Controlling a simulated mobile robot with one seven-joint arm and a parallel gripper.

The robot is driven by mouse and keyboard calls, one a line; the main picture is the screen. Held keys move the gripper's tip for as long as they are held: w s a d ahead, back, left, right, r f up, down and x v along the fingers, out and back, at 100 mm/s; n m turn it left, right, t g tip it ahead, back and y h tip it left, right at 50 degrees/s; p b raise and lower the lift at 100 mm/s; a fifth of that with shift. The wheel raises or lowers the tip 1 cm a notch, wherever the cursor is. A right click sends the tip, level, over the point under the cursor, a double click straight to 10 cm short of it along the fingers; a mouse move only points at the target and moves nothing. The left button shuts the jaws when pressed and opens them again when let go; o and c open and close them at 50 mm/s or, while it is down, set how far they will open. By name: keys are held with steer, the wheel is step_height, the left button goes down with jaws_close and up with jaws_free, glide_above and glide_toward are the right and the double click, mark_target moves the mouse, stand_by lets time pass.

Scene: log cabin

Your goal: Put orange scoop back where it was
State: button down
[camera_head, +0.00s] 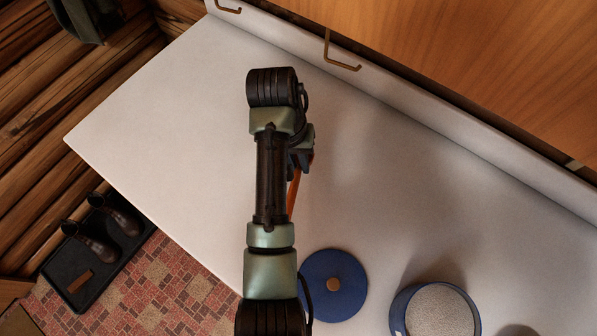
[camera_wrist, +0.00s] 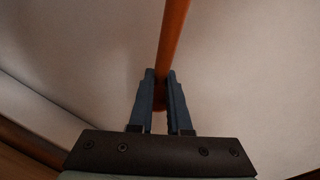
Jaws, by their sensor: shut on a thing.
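The orange scoop (camera_wrist: 172,45) is a thin orange shaft in the wrist view, running from the top edge down between the fingers. My gripper (camera_wrist: 161,88) is shut on it. In the head view, part of the orange scoop (camera_head: 294,192) shows beside my arm, over the white counter. My gripper (camera_head: 302,160) is mostly hidden behind my arm there. The scoop's far end is out of the wrist view and hidden by my arm in the head view. I cannot tell whether the scoop touches the counter.
A blue round lid (camera_head: 345,272) with a brown knob lies on the white counter (camera_head: 180,120). Right of it stands a blue container (camera_head: 398,312) filled with pale grains. The counter's left part is clear.

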steer(key=shift+d+r, duration=0.1)
steer(key=shift+r, duration=0.85)
steer(key=shift+d+r+n+p, duration=0.2)
steer(key=shift+n+p, duration=0.3)
steer(key=shift+p, duration=0.15)
steer(key=s+f+n+p, duration=0.1)
steer(key=f+n, duration=0.2)
steer(key=n, duration=0.2)
steer(key=s+d+f+n+t+y+p, duration=0.1)
steer(key=s+f+n+p, duration=0.1)
steer(key=n, duration=0.4)
steer(key=s+f+n+p, duration=0.2)
steer(key=f+n, duration=0.2)
steer(key=n, duration=0.1)
steer(key=shift+s+d+n+t+y, duration=0.1)
steer(key=shift+d+n+t+y, duration=0.2)
steer(key=shift+n+t, duration=0.1)
steer(key=shift+f, duration=0.65)
steer(key=c, duration=0.8)
jaws_free()
